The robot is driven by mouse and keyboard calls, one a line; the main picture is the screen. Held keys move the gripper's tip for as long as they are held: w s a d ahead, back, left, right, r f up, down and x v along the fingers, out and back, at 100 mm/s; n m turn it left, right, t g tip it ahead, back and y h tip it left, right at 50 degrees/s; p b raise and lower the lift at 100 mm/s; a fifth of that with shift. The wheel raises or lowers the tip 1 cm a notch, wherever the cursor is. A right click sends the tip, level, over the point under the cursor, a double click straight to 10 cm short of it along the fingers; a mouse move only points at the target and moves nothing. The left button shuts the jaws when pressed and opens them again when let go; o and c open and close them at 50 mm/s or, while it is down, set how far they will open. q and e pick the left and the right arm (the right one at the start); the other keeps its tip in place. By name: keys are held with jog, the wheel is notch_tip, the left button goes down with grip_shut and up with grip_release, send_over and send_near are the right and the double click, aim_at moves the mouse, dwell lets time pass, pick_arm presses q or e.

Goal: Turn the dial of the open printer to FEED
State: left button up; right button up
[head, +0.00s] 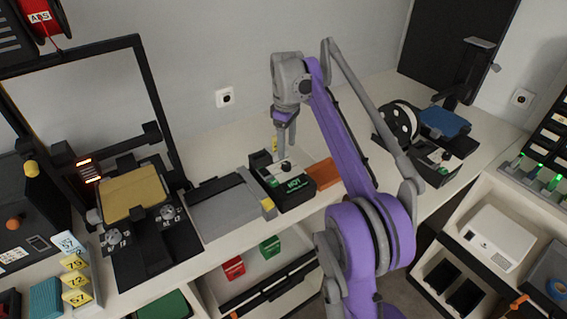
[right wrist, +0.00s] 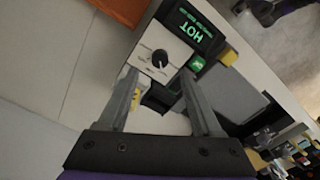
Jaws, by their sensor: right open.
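A black control box (head: 291,183) with a light top plate stands on the bench, right of an open-frame printer (head: 140,195) with a tan bed. Its round black dial (head: 286,166) also shows in the right wrist view (right wrist: 160,58), with a white pointer mark; the labels around it are too small to read. The box's screen (right wrist: 191,28) reads HOT in green. My right gripper (head: 279,150) is open, above and just behind the dial. In the right wrist view its fingers (right wrist: 163,78) are apart, with the dial beyond their tips, seemingly not touched. My left gripper is not in view.
A grey flat unit (head: 225,212) lies between the printer and the box. An orange block (head: 322,173) is right of the box. A second printer (head: 430,145) with a blue bed and white spool stands at right. Bare bench lies behind the box.

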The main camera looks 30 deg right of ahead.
aim_at(286, 164)
notch_tip(286, 164, down, 7)
jog(key=shift+r+b, duration=0.2)
jog(key=shift+b, duration=0.2)
